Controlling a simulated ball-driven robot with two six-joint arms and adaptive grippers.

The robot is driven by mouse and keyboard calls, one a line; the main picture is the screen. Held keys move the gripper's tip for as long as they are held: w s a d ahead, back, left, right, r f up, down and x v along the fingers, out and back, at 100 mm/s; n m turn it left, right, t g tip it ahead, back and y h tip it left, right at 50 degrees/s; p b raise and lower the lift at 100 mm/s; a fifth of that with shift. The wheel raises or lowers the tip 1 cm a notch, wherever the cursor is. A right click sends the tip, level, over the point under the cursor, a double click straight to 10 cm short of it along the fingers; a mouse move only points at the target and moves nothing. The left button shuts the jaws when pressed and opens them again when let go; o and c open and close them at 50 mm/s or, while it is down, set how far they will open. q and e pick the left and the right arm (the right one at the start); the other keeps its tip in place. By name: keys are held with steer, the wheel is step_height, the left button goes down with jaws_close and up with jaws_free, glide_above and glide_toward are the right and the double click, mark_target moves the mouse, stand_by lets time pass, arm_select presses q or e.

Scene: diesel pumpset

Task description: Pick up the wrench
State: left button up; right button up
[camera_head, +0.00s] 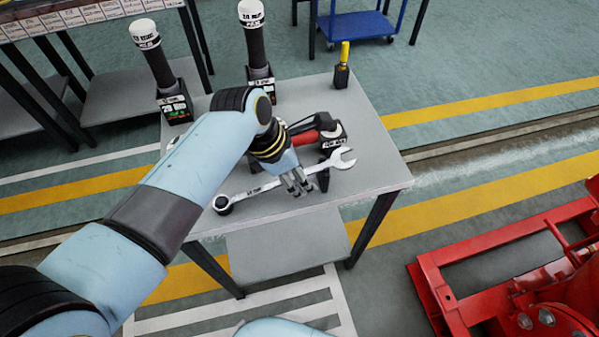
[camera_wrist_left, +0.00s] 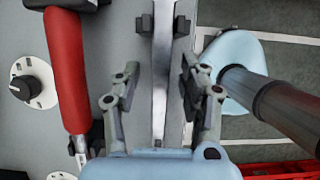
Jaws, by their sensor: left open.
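The silver wrench (camera_head: 255,189) lies lengthwise near the front edge of the grey table (camera_head: 375,170), its open jaw end to the right and its ring end to the left. Black holders appear beneath it near both ends. My left gripper (camera_head: 298,186) is over the middle of the handle, pointing down, and hides part of it. In the left wrist view, the open fingers (camera_wrist_left: 159,82) stand on either side of the wrench shaft (camera_wrist_left: 160,98), with gaps on both sides. Whether the fingertips are down at shaft height is unclear. My right gripper is not in view.
A red-handled tool (camera_head: 305,138) lies just behind the wrench, and it also shows in the left wrist view (camera_wrist_left: 67,75). Two black cylinders with white caps (camera_head: 255,45) and a yellow-handled tool (camera_head: 343,65) stand farther back. Red machinery (camera_head: 440,300) is at right.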

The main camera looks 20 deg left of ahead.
arm_select(q)
steer(key=shift+c, duration=0.4)
jaws_close()
